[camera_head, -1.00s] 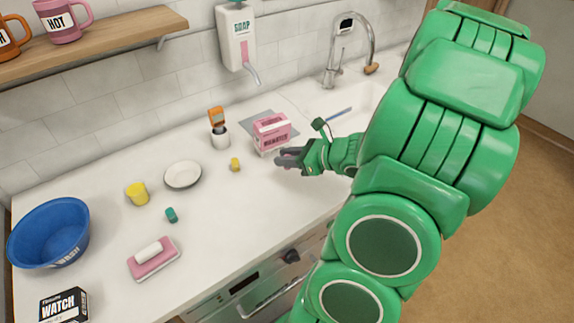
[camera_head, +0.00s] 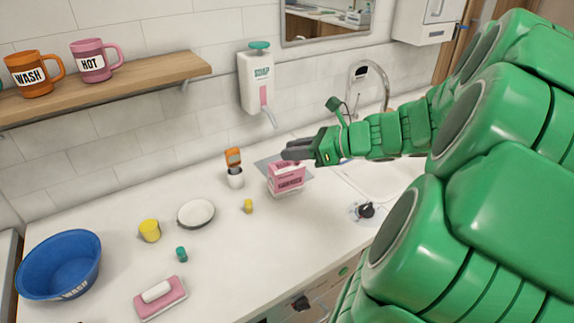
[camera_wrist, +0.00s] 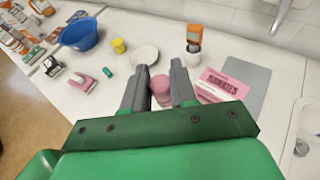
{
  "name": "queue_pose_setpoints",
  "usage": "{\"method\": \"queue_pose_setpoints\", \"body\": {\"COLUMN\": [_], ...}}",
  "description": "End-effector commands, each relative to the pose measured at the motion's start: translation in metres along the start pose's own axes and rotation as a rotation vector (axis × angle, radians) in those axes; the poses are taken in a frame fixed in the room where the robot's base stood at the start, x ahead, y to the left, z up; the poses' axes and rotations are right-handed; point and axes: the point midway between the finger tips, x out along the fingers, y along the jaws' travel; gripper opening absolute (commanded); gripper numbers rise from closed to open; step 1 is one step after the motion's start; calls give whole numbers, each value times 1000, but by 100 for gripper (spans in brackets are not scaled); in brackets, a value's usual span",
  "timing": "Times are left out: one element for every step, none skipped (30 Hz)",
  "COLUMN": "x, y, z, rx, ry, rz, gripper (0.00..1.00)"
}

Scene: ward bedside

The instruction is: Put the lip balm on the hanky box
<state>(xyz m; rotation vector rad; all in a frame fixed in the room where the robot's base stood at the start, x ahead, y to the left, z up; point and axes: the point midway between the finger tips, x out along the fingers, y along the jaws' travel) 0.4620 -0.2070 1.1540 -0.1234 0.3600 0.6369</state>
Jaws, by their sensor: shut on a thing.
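The hanky box (camera_head: 287,180) is pink and white and stands on the counter below the wall soap dispenser. In the wrist view the hanky box (camera_wrist: 228,83) lies just right of my fingers, with its lettering visible. My gripper (camera_head: 285,152) is raised over the box's far side in the head view. In the wrist view my gripper (camera_wrist: 158,82) is shut on a small pink rounded thing, which I take for the lip balm (camera_wrist: 160,84). The lip balm is not clearly visible in the head view. It appears apart from the box.
A grey mat (camera_wrist: 250,80) lies beside the box. A white cup with an orange item (camera_head: 235,178), a white plate (camera_head: 196,214), a small yellow item (camera_head: 248,206), a yellow cup (camera_head: 150,230) and a blue basin (camera_head: 60,265) stand leftward. The sink (camera_head: 385,180) is right.

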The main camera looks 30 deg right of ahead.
Motion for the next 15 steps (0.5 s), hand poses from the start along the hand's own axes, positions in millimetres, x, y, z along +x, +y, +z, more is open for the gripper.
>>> {"method": "queue_pose_setpoints", "body": {"x": [-3,-5,-8,-9,-10,-11,-12,-11,-10,-9,-7,-4,-2,1,4], "y": [1,2,4,4,5,5,5,4,2,0,-3,-7,-10,-13,-18], "z": [10,15,20,23,26,29,30,31,31,30,29,28,27,26,25], "rx": [-8,-8,-9,-8,-9,-9,-9,-9,-9,-8,-7,-6,-5,-5,-5], "ry": [3,5,8,10,12,15,17,18,19,19,19,19,19,19,19], "rz": [8,13,19,22,24,26,28,29,30,31,31,32,32,33,32], "gripper": [0,0,0,0,0,0,0,0,0,0,0,0,0,0,0]}}
